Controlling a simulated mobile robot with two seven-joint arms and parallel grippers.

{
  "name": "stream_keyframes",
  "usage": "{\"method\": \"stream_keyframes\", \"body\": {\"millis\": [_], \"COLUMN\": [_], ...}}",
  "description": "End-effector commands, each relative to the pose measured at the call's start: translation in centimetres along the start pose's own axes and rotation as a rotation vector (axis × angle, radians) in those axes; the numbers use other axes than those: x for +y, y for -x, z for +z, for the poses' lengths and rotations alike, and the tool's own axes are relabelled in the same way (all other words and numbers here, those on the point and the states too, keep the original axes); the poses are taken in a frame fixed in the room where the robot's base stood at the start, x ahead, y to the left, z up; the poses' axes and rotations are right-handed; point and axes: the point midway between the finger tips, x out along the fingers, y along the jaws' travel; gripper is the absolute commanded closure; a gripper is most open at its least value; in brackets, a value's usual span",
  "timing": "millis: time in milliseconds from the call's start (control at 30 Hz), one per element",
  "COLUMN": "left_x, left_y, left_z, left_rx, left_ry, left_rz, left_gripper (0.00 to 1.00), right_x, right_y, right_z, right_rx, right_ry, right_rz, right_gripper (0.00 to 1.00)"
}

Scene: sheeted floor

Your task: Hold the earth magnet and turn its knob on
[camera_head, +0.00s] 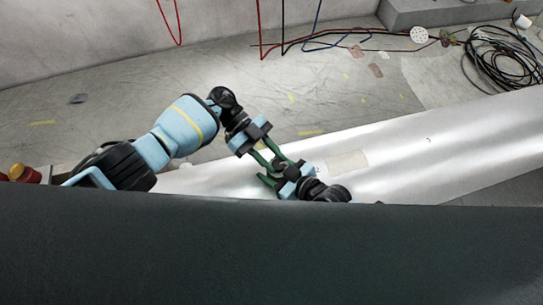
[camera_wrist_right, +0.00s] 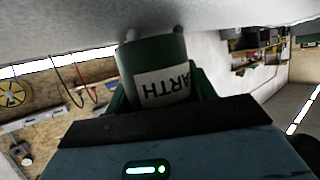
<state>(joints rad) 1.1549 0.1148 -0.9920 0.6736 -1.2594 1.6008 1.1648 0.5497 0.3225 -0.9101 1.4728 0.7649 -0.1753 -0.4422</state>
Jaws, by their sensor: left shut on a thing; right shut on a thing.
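The earth magnet (camera_wrist_right: 153,62) is a green cylinder with a white label reading "ARTH" upside down in the right wrist view. It sits between the green fingers of my right gripper (camera_wrist_right: 155,85), which is shut on it. In the head view the magnet is mostly hidden among the fingers of both grippers. My left gripper (camera_head: 271,158) reaches down from the upper left, its green fingers closed at the magnet. My right gripper also shows in the head view (camera_head: 271,172), meeting it from the lower right. The knob cannot be made out.
A shiny metal sheet (camera_head: 440,150) runs across beneath the grippers. A dark surface (camera_head: 270,255) fills the front of the head view. A coil of black cable (camera_head: 500,60) lies at the back right. The grey floor (camera_head: 330,85) behind is largely clear.

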Motion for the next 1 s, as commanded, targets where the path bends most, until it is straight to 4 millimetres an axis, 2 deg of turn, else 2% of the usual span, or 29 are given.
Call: {"method": "stream_keyframes", "body": {"millis": [300, 333, 400, 733, 867, 1000], "left_x": [0.1, 0.1, 0.1, 0.0, 0.0, 0.0], "left_y": [-0.1, -0.1, -0.1, 0.4, 2.0, 4.4], "left_z": [0.2, 0.2, 0.2, 0.1, 0.1, 0.1], "left_rx": [-0.002, -0.002, -0.002, -0.002, -0.004, -0.004], "left_ry": [0.003, 0.003, 0.003, 0.001, 0.002, 0.004], "left_rz": [0.002, 0.002, 0.002, 0.000, -0.001, -0.002], "left_gripper": [0.93, 0.68, 0.61, 0.61, 0.61, 0.61], "right_x": [-0.1, -0.1, -0.1, -0.1, -0.1, -0.1], "right_y": [0.0, 0.0, 0.0, 0.0, 0.0, 0.0], "right_z": [0.0, 0.0, 0.0, 0.0, 0.0, 0.0], "right_rx": [0.001, 0.001, 0.001, 0.001, 0.001, 0.001], "right_ry": [0.000, 0.000, 0.000, -0.001, -0.001, -0.001], "right_rz": [-0.002, -0.002, -0.002, -0.001, -0.001, -0.001], "right_gripper": [0.77, 0.77, 0.77, 0.77, 0.77, 0.77]}}
